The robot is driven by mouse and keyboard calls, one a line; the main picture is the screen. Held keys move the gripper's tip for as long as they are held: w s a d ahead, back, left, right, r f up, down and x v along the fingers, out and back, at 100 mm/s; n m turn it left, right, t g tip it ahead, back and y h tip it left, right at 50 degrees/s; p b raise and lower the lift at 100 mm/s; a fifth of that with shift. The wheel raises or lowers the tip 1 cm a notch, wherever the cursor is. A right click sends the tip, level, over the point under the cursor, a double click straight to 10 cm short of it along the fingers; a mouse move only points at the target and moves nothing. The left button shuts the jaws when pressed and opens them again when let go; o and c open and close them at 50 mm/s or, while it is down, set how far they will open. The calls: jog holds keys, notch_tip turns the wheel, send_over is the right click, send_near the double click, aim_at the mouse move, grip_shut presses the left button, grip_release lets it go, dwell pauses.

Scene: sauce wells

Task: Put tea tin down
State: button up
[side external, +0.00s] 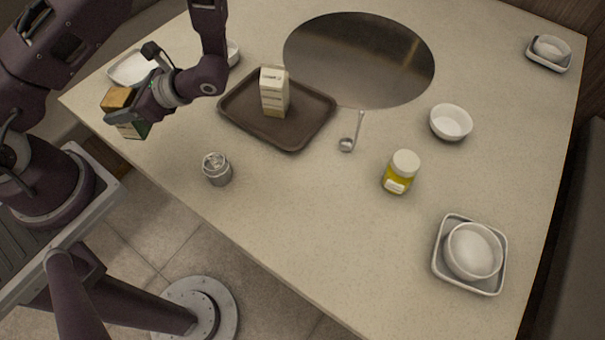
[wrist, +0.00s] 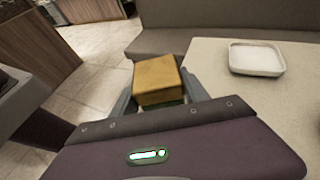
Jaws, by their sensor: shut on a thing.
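The tea tin (side external: 118,97) has a wooden-coloured top and a dark green body. My gripper (side external: 130,110) is shut on it at the left end of the counter in the side view. In the wrist view the tin's tan top (wrist: 156,78) shows between the two fingers of my gripper (wrist: 160,98). A strip of green shows below the top. The tin is near the counter's left edge, and I cannot tell whether its base touches the surface.
A white square dish (side external: 130,68) lies behind my gripper. A brown tray (side external: 307,136) holds an upright carton (side external: 274,92). A metal jar (side external: 216,169), a ladle (side external: 350,135), a yellow jar (side external: 400,172) and bowls (side external: 451,122) stand farther right. The front counter between them has bare patches.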

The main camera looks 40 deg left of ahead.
jog(key=s+d+f+n+g+h, duration=0.1)
jog(key=s+d+n+g+h, duration=0.4)
jog(key=d, duration=0.5)
jog(key=s+d+n+g+h, duration=0.25)
jog(key=d+n+h, duration=0.45)
jog(key=d, duration=0.4)
jog(key=w+d+r+n+t+h, duration=0.1)
jog(key=w+d+n+t+h, duration=0.1)
jog(key=w+d+n+h, duration=0.3)
jog(key=d+r+n+t+h, duration=0.1)
jog(key=d+n+h, duration=0.2)
jog(key=d, duration=0.4)
jog(key=w+d+r+n+t+h, duration=0.1)
jog(key=w+d+n+t+h, duration=0.15)
jog(key=w+n+t, duration=0.4)
jog(key=w+d+n+t+h, duration=0.2)
jog(key=w+n+t+h, duration=0.1)
jog(key=w, duration=0.6)
jog(key=shift+n+t, duration=0.45)
jog(key=shift+t, duration=0.25)
jog(key=f, duration=0.3)
jog(key=w+f, duration=0.1)
jog(key=f, duration=0.5)
jog(key=shift+w+a+f, duration=0.1)
jog(key=shift+w+f, duration=0.2)
jog(key=shift+f, duration=0.2)
jog(key=shift+f, duration=0.1)
